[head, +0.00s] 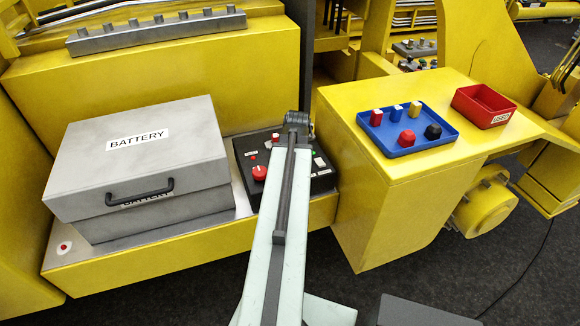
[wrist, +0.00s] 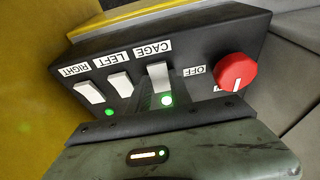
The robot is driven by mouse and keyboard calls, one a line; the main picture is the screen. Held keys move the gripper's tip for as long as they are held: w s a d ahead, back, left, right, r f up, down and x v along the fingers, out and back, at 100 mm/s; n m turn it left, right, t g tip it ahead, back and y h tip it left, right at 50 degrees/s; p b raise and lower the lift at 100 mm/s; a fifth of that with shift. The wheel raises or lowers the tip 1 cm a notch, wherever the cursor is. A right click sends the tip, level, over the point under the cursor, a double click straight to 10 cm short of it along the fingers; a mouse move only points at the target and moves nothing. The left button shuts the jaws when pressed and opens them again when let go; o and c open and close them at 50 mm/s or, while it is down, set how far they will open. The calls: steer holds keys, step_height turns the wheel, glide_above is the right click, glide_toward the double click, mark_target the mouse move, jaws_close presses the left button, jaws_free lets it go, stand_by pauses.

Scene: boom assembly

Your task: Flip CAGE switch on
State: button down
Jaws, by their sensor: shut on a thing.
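The black control panel (head: 322,182) sits beside the battery box in the head view. In the wrist view it is upside down, and the CAGE switch (wrist: 158,77) is a pale lever under its CAGE label (wrist: 151,49). A bright green-white lamp (wrist: 167,100) shows close by the switch. My gripper (head: 297,120) is over the panel's far part in the head view. In the wrist view its body fills the bottom, and it is shut on the CAGE switch. The fingertips are hard to make out, and my arm hides part of the panel.
White LEFT (wrist: 120,84) and RIGHT (wrist: 89,92) switches stand beside CAGE, with a green lamp (wrist: 109,112) near them. A red knob (wrist: 236,71) is on the other side. The grey battery box (head: 134,165) and blue tray (head: 443,142) flank the panel.

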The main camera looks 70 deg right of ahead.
steer(key=c, duration=1.2)
jaws_free()
steer(key=shift+w, duration=0.1)
steer(key=shift+o, duration=0.2)
steer(key=p+v, duration=0.7)
steer(key=shift+r, duration=0.35)
steer(key=shift+a, duration=0.15)
